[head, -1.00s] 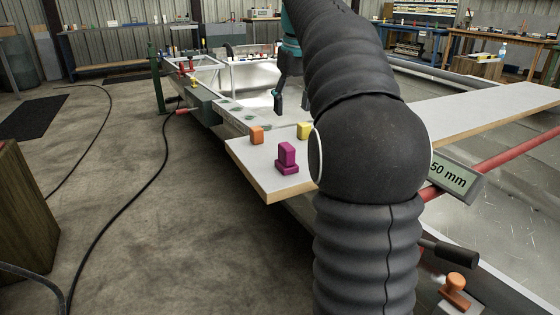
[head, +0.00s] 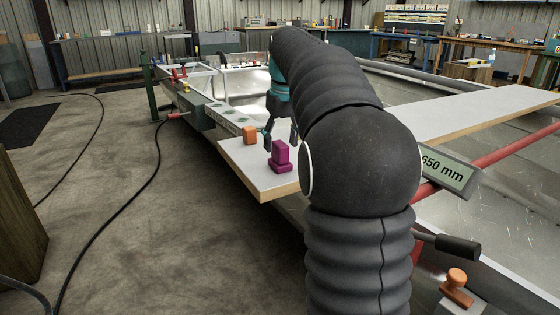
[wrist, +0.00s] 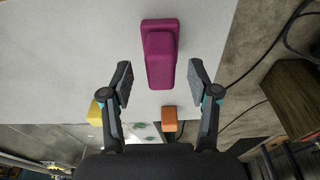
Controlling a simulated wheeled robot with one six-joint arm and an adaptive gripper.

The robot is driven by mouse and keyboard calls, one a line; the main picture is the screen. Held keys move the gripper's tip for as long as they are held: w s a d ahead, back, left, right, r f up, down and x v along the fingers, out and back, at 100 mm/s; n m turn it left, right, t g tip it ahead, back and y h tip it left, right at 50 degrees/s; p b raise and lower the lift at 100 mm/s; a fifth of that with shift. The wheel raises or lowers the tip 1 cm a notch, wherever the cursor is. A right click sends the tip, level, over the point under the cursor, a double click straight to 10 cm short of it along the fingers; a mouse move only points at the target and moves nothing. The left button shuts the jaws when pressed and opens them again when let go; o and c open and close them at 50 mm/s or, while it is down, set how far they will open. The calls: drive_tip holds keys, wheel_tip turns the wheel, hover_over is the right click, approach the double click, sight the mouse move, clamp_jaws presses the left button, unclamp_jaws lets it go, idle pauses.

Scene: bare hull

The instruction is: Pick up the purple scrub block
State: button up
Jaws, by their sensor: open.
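The purple scrub block (head: 281,157) stands upright on the near end of a pale board (head: 255,172), a narrower top on a wider base. In the wrist view the purple block (wrist: 160,60) sits centrally, its lower end lying between the fingertips in the picture. My gripper (head: 281,137) is open and empty, just behind and above the block in the head view. The wrist view shows both fingers of my gripper (wrist: 160,85) spread to either side, with gaps between them and the block. My arm hides part of the board.
A display reading 650 mm (head: 447,170) and a red bar (head: 490,162) are at right.

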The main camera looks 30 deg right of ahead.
sight(280, 144)
drive_tip(key=f, duration=0.3)
drive_tip(key=shift+w+b, duration=0.2)
drive_tip(key=shift+b, duration=0.1)
clamp_jaws()
drive_tip(key=shift+r, duration=0.1)
drive_tip(key=shift+r, duration=0.5)
drive_tip(key=r, duration=0.1)
drive_tip(key=r+p, duration=0.2)
drive_tip(key=r, duration=0.1)
drive_tip(key=shift+w+d, duration=0.15)
drive_tip(key=shift+d, duration=0.2)
drive_tip(key=w+d+r+p, duration=0.2)
drive_tip(key=d+r+p, duration=0.2)
drive_tip(key=d, duration=0.6)
wheel_tip(280, 144, up, 2)
drive_tip(key=shift+w+d, duration=0.15)
drive_tip(key=shift+d, duration=0.2)
